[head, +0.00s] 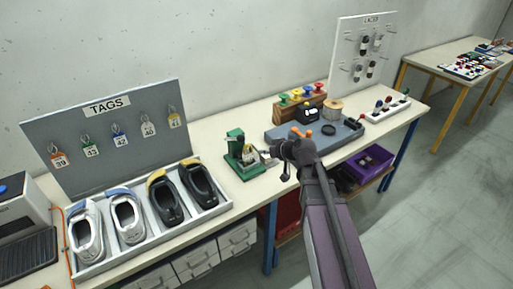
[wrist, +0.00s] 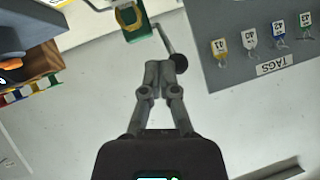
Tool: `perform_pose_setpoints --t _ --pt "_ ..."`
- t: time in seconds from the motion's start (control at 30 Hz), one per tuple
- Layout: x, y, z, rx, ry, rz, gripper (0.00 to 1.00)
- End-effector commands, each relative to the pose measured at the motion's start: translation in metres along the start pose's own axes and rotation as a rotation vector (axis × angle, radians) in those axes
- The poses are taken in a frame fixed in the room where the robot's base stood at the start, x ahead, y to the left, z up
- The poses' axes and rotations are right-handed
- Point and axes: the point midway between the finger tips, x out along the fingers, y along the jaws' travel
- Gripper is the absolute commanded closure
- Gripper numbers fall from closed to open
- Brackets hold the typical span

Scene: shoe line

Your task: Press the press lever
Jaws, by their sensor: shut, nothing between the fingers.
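The green press (head: 237,152) stands on the bench right of the shoe tray. It also shows at the top of the wrist view (wrist: 139,27). Its press lever (wrist: 169,42) is a thin rod ending in a round black knob (wrist: 180,63). My gripper (wrist: 158,66) is shut and empty, its fingertips just left of the knob in the wrist view; whether they touch it I cannot tell. In the head view my gripper (head: 268,157) is close to the press's right side, and the lever is hard to make out there.
A grey tags board (head: 60,125) with several hanging tags stands behind the tray (head: 155,234) of shoes. Right of the press are a blue-grey platform (head: 284,133), a wooden block with coloured knobs (head: 312,98) and a white laces board (head: 345,75). The bench front is clear near my arm.

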Motion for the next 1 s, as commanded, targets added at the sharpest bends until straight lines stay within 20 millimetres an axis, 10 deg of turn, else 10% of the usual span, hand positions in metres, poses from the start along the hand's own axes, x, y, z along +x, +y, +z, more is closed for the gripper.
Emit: perform_pose_setpoints --t 0.33,1.0 --pt "-0.043 0.000 0.002 0.001 0.000 0.000 1.00" --pt "-0.047 0.000 0.003 -0.001 0.000 -0.001 1.00"
